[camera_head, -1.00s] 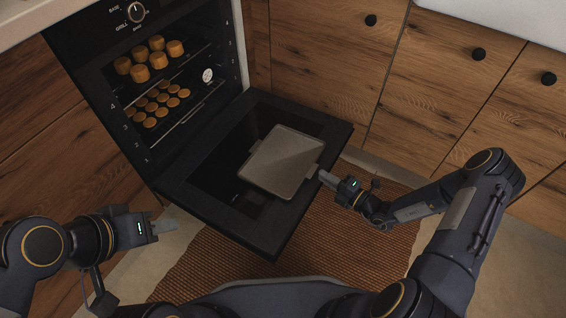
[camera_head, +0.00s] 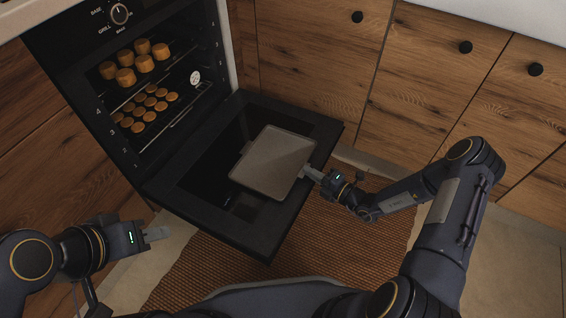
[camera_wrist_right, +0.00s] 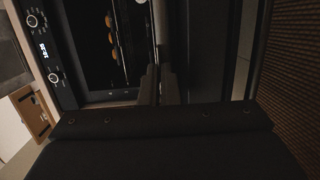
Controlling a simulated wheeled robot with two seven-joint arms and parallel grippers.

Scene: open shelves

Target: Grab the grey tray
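My left gripper (camera_head: 157,233) is apart from the tray, left of the door and empty. Its fingers are seen side-on, so their opening does not show.
The open oven holds tall round pastries (camera_head: 126,77) on an upper rack and small round ones (camera_head: 138,126) on a lower rack. Wooden cabinets (camera_head: 310,70) stand behind. A woven brown rug (camera_head: 325,230) covers the floor before the door.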

